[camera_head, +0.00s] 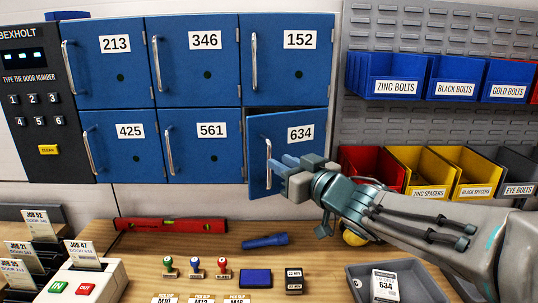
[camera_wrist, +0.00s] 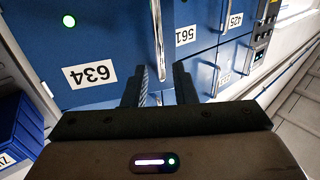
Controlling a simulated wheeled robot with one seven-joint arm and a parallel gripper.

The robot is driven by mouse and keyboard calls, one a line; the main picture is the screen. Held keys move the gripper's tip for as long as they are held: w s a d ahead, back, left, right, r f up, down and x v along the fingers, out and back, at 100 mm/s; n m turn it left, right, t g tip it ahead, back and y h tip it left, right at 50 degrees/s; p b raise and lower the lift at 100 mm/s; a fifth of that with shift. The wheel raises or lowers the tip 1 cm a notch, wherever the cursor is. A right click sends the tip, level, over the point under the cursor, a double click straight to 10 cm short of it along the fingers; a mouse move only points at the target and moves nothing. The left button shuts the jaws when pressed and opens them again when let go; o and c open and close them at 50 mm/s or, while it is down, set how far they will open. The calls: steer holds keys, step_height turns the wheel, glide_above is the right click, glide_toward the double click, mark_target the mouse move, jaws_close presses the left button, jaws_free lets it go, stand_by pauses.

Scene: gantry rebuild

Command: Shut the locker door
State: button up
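The locker door 634 (camera_head: 290,150) is the lower right door of the blue locker block. It stands slightly ajar, its left edge out from the frame with a dark gap along the top. Its upright metal handle (camera_head: 268,160) is on the left side. In the wrist view, door 634 (camera_wrist: 95,45) shows a green light, and the handle (camera_wrist: 160,35) runs down between my fingers. My gripper (camera_head: 279,164) is at the handle, its fingers (camera_wrist: 160,85) apart on either side of it. I cannot tell whether either finger touches the handle.
The other locker doors, such as 561 (camera_head: 199,145) and 152 (camera_head: 288,60), look closed. Bolt and spacer bins (camera_head: 420,172) hang to the right. Below, the bench holds a red level (camera_head: 170,225), stamps, a blue flashlight (camera_head: 265,241) and a grey tray (camera_head: 420,285).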

mark_target(270, 156)
steer(key=shift+p+x, duration=0.45)
steer(key=shift+x, duration=2.4)
jaws_close()
